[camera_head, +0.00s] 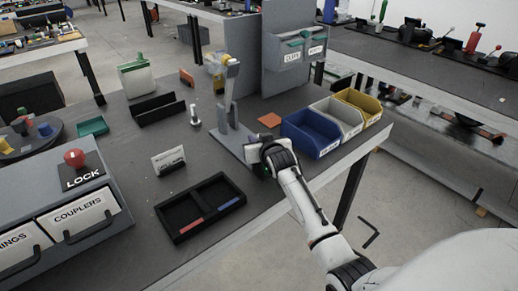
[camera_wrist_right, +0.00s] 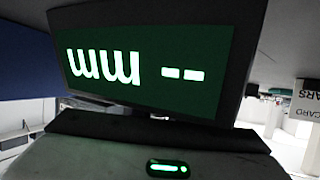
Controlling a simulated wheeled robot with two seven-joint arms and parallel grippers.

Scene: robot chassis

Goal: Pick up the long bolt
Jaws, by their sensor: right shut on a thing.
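My right gripper (camera_head: 264,160) is low over the bench, at the right side of the grey stand's base (camera_head: 236,146). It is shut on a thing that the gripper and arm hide. I cannot make out a long bolt in either view. A small pale upright piece (camera_head: 194,115) stands on the bench left of the stand, too small to identify. The right wrist view is filled by a dark-framed green display (camera_wrist_right: 150,70) with upside-down "mm" and dashes, close to the camera. The fingertips do not show there. My left gripper is not in view.
Blue (camera_head: 311,134), white (camera_head: 338,116) and yellow (camera_head: 358,105) bins stand right of the gripper. A black two-part tray (camera_head: 176,238) lies front left. A grey cabinet (camera_head: 62,215) with a red LOCK knob is at left.

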